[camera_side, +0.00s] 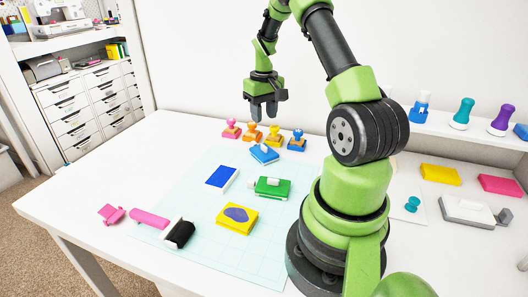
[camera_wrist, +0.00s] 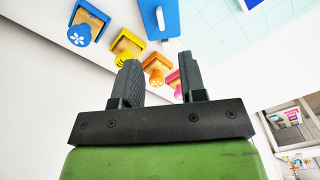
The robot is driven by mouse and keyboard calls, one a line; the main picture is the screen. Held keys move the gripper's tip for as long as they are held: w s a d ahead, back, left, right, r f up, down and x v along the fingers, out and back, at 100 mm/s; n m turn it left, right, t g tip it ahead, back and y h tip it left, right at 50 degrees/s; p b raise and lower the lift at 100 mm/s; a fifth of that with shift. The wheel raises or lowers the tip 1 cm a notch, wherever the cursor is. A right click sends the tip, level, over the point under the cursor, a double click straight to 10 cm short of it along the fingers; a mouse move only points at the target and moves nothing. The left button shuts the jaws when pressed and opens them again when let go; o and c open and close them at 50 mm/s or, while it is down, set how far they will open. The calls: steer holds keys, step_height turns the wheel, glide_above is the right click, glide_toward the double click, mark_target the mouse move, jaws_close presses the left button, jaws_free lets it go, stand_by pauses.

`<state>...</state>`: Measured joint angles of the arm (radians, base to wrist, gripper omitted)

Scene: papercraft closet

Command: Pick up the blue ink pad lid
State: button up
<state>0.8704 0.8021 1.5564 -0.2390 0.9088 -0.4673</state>
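The blue ink pad lid (camera_side: 264,154), with a white handle on top, lies on the table behind the mat's centre. In the wrist view the lid (camera_wrist: 147,28) is at the top, partly cut off by the frame edge. The blue ink pad (camera_side: 221,179) lies uncovered on the mat, left and in front of the lid. My gripper (camera_side: 263,114) hangs above the table, above and behind the lid and not touching it. In the wrist view its two fingers (camera_wrist: 158,62) are spread apart with nothing between them.
Pink, orange, yellow (camera_side: 274,136) and blue (camera_side: 297,140) stamps stand in a row behind the lid, under my gripper. A green pad (camera_side: 270,188) and a yellow pad (camera_side: 237,217) lie in front. A brayer (camera_side: 178,233) lies front left.

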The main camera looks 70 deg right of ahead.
mark_target(264, 146)
step_height(264, 146, down, 10)
steer(key=shift+a+r, duration=0.1)
jaws_close()
stand_by(0.5)
